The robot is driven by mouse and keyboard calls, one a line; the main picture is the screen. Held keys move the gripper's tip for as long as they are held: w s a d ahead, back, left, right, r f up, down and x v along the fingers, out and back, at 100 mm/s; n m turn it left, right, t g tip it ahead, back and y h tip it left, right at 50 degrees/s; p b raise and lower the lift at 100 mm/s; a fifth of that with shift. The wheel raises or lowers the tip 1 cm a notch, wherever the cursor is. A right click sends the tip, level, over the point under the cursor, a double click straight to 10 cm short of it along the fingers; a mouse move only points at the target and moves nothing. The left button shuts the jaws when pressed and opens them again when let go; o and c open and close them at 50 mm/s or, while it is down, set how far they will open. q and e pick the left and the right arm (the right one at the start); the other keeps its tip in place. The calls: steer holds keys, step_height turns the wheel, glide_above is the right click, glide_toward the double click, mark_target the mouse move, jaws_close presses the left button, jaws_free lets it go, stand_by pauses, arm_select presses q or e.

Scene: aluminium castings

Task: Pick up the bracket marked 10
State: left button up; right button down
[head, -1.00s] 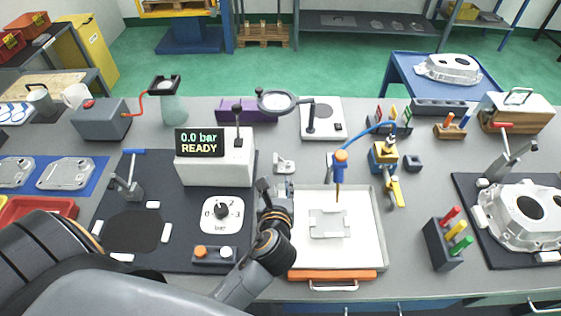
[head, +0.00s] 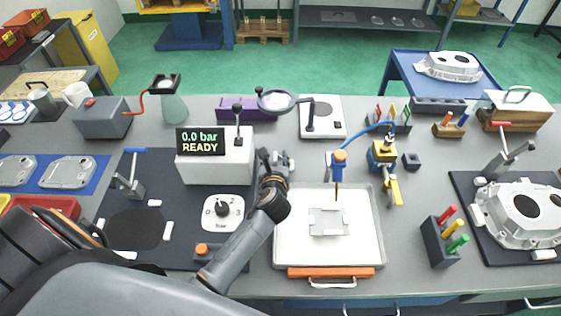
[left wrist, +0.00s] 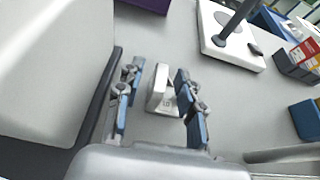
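A small pale metal bracket (head: 290,166) lies on the grey bench, right of the pressure display box and partly hidden by my left gripper (head: 268,160) in the head view. In the left wrist view the bracket (left wrist: 161,90) lies between the two fingers of my open left gripper (left wrist: 157,78), with a gap on each side. A small dark mark shows on its near face, too small to read for sure. My right gripper is in neither view.
The display box (head: 214,160) stands close on the left. A white tray (head: 283,245) with a flat plate lies in front. A blue screwdriver on a stand (head: 339,160) and a magnifier lamp (head: 277,102) are nearby.

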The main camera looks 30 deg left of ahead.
arm_select(q)
steer(key=shift+c, duration=0.2)
jaws_close()
steer(key=shift+r, duration=0.15)
